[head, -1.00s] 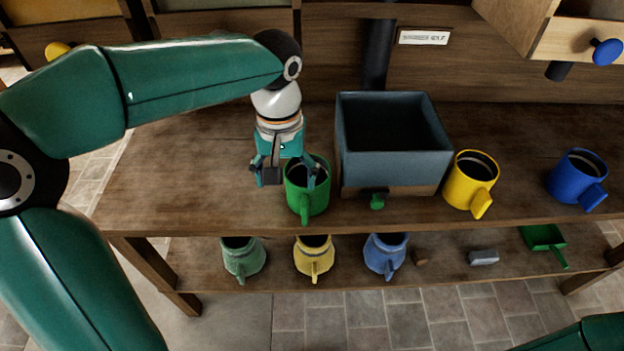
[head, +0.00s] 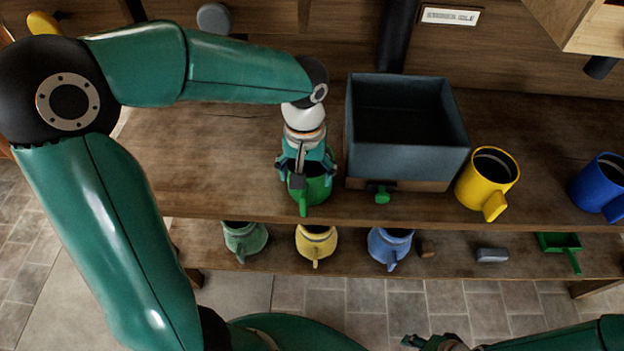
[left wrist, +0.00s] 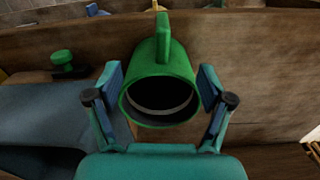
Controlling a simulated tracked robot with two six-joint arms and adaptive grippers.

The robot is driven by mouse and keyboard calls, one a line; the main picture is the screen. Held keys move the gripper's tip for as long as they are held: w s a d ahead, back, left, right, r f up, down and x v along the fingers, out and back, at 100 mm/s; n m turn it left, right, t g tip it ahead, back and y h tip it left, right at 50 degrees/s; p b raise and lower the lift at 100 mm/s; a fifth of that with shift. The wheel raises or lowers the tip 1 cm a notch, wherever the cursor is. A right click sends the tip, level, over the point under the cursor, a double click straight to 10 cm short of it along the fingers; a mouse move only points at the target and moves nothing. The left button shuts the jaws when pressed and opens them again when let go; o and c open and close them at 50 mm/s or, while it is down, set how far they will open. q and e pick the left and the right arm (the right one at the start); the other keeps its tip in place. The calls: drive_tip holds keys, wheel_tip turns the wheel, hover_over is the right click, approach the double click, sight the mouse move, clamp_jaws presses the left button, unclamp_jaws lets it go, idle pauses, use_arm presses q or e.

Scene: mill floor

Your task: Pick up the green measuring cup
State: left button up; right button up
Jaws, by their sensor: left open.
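The green measuring cup (head: 316,189) stands upright on the upper shelf of the wooden bench, left of the grey-blue box, its handle toward the front edge. My left gripper (head: 306,178) is over it from above, fingers spread on either side of the cup. In the left wrist view the cup (left wrist: 162,84) sits between the two open fingers (left wrist: 160,92), its dark opening facing the camera; a gap shows beside each finger. At the bottom of the head view, my right gripper (head: 432,342) is only partly visible and its jaws are unclear.
The grey-blue box (head: 408,161) with a green knob (head: 382,195) stands just right of the cup. A yellow cup (head: 486,181) and a blue cup (head: 600,185) stand farther right. The lower shelf holds several jugs, a green scoop (head: 560,243) and small blocks.

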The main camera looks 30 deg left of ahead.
sight(306, 192)
use_arm(q)
drive_tip(key=shift+s+f, duration=0.1)
drive_tip(key=shift+f, duration=3.2)
clamp_jaws()
